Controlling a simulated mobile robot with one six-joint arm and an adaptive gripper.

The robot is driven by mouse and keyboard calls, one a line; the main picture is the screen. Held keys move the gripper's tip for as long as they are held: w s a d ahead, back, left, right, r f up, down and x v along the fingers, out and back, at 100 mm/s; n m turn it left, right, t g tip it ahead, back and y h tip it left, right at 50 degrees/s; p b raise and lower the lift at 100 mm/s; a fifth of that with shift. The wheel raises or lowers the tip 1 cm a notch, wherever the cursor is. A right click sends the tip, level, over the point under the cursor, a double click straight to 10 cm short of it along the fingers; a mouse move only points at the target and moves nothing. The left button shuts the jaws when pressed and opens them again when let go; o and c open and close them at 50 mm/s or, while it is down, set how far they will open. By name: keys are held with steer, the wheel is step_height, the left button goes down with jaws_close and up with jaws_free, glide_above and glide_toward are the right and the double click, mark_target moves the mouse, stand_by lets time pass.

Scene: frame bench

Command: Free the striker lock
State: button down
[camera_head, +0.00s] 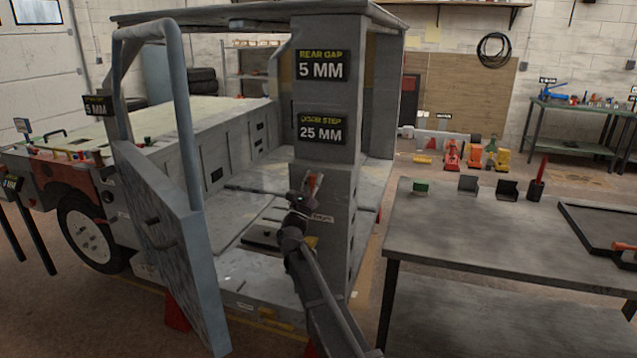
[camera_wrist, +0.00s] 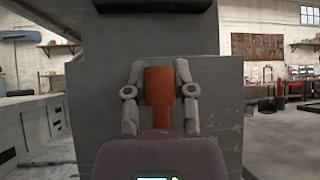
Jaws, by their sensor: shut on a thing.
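My gripper (camera_wrist: 160,72) is shut on an orange-red lever (camera_wrist: 159,88), one finger on each side of it, against the grey door pillar (camera_wrist: 81,105). The lever looks upright in the wrist view. In the head view my gripper (camera_head: 307,194) is at the pillar (camera_head: 325,163), below two signs, and a bit of the red lever (camera_head: 313,180) shows there. A small label (camera_head: 323,217) is just beside it, partly hidden by my wrist. I cannot tell whether this lever is the striker lock itself; its mounting is hidden.
The vehicle's door (camera_head: 162,222) stands open on the left. Signs read "REAR GAP 5 MM" (camera_head: 322,67) and "DOOR STEP 25 MM" (camera_head: 322,128). A workbench (camera_head: 470,232) on the right holds small brackets and a black tray (camera_head: 590,222). The floor beyond the bench is partly clear.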

steer(key=shift+s+a+f+n+t+y, duration=0.1)
steer(key=shift+a+n+t+y, duration=0.2)
steer(key=shift+n+y, duration=0.1)
steer(key=shift+c, duration=2.2)
jaws_free()
